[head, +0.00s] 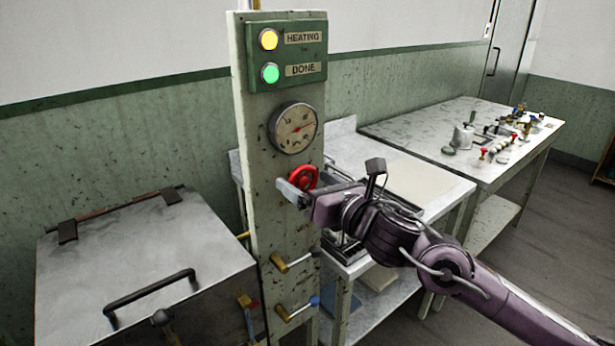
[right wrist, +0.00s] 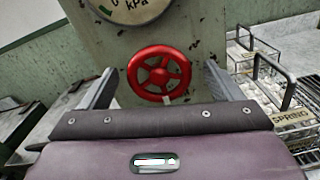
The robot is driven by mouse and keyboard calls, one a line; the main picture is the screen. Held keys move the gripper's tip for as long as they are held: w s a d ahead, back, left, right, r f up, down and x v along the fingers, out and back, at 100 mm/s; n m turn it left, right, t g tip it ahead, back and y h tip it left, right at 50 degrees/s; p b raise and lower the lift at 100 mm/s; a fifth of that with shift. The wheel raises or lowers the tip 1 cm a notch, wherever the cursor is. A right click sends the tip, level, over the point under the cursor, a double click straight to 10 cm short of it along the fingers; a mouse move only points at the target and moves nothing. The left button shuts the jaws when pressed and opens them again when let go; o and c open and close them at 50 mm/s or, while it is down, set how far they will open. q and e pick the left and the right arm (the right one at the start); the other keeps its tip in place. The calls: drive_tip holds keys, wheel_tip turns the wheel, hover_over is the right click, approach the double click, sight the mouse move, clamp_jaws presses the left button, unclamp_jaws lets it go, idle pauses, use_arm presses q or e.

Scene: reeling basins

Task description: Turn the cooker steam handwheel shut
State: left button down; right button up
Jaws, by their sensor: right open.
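The red steam handwheel (head: 304,176) sits on the green post (head: 270,215) just below the pressure gauge (head: 294,128). In the right wrist view the whole wheel (right wrist: 159,73) shows with its spokes and hub. My right gripper (head: 292,189) is at the wheel, its arm coming in from the right. In the right wrist view its two fingers (right wrist: 159,88) are spread apart, one on each side of the wheel, with gaps between them and the rim. I cannot tell how near the fingertips are in depth. My left gripper is not in view.
A metal cooker with a black lid handle (head: 150,296) stands left of the post. Lower on the post are lever valves (head: 297,309). Lit yellow and green lamps (head: 269,56) are above. Tables (head: 400,128) stand at right, with wire baskets (right wrist: 265,85) beside the post.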

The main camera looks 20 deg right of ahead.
drive_tip(key=shift+w+a, duration=0.2)
drive_tip(key=shift+w, duration=0.15)
drive_tip(key=c, duration=1)
